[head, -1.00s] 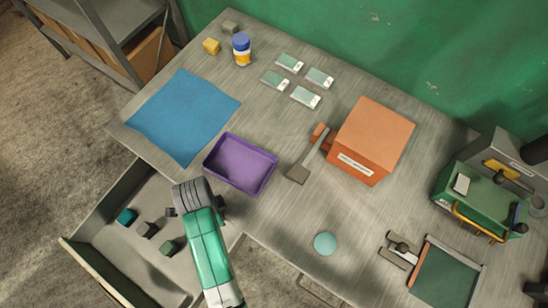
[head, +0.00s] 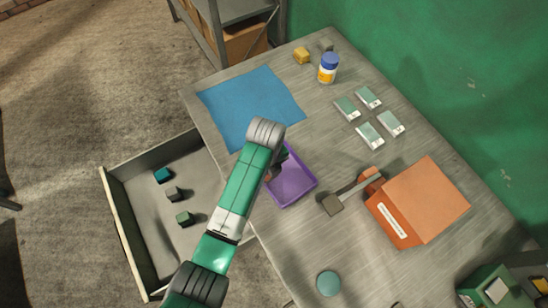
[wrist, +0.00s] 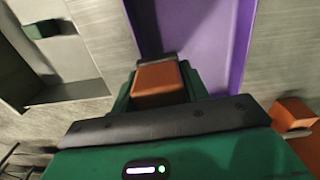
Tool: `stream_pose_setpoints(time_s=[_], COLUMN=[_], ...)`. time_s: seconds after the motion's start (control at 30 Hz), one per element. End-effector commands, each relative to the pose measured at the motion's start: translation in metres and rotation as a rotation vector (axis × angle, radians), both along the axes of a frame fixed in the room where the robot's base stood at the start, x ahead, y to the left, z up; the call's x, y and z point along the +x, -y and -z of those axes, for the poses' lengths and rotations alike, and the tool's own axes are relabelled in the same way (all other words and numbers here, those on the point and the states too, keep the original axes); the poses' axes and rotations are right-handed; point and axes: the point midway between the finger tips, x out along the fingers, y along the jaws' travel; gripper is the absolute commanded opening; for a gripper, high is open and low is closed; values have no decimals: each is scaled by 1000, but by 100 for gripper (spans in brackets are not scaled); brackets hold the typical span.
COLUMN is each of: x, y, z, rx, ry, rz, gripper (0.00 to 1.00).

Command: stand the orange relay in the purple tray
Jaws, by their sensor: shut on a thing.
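My gripper (head: 275,172) is at the left part of the purple tray (head: 295,188), mostly hidden behind my own arm in the head view. In the wrist view my gripper (wrist: 160,82) is shut on a small orange block, the orange relay (wrist: 158,86). The purple tray (wrist: 205,35) shows just beyond the relay, and the relay overlaps its floor in the picture. I cannot tell how high the relay is above the tray. The relay is not visible in the head view. The part of the tray in sight is empty.
An open drawer (head: 125,225) at left holds several small dark and teal blocks. A blue cloth (head: 250,105) lies behind the tray.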

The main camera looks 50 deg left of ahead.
Motion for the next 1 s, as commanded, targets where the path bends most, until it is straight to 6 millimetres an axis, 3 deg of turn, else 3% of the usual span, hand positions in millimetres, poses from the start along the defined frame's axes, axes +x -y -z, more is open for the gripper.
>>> stream_pose_setpoints(time_s=[0.3,0.53,0.73,1.0], x=[45,54,53,53], y=[-32,-39,-39,-39], z=[6,7,39,41], rx=[1,1,-1,0], ry=[0,1,-1,1], rz=[0,-1,-1,-1], gripper=[21,21,21,21])
